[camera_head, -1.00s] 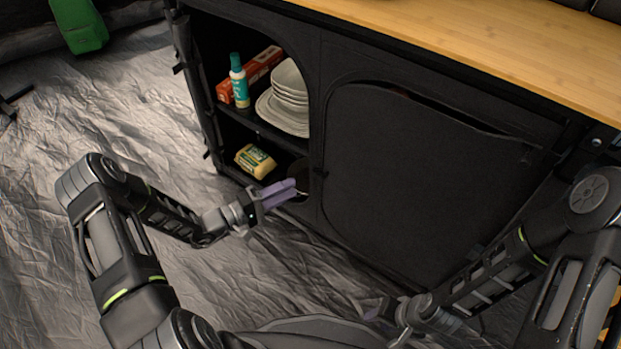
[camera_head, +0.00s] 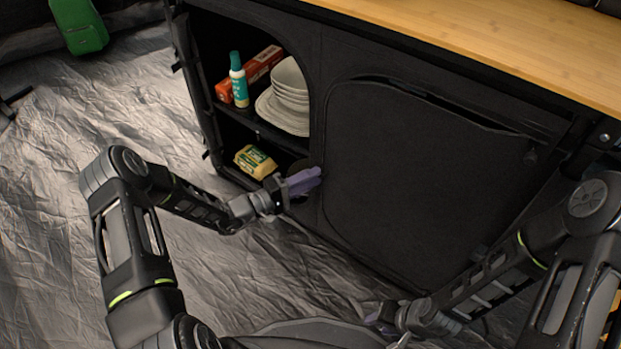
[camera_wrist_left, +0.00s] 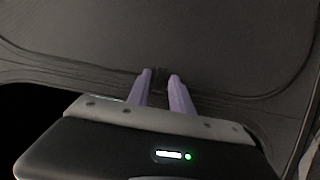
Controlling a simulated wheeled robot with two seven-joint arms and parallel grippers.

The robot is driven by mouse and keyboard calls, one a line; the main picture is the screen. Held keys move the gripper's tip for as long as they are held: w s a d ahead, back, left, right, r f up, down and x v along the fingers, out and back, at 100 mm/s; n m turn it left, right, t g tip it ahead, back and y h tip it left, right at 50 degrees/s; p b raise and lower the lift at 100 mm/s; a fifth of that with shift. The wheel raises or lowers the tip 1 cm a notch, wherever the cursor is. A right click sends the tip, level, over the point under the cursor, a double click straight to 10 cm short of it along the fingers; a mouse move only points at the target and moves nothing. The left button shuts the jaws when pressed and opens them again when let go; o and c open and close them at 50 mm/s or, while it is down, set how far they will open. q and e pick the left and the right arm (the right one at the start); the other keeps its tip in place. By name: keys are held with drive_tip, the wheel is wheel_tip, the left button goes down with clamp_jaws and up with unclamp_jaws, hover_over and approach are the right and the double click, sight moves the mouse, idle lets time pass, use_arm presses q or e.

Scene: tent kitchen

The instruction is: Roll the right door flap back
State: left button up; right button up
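The right door flap (camera_head: 425,180) is a dark fabric panel on the cabinet front in the head view. It hangs over its opening, with a narrow gap along its top edge. My left gripper (camera_head: 318,178) is at the flap's lower left edge, by the strip between the two doorways. In the left wrist view the left fingers (camera_wrist_left: 160,85) are apart, with a small dark tab (camera_wrist_left: 161,75) between their tips; whether they touch it I cannot tell. My right gripper (camera_head: 378,320) is low, in front of the cabinet; its finger gap is not clear.
The left doorway is open, showing plates (camera_head: 288,98), a teal-capped bottle (camera_head: 239,82), a red box (camera_head: 262,68) and a yellow pack (camera_head: 256,161). The wooden worktop (camera_head: 500,45) is above. A green bag (camera_head: 78,26) stands far left. The crinkled grey floor is clear at left.

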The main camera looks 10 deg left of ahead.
use_arm(q)
clamp_jaws()
idle(1.1)
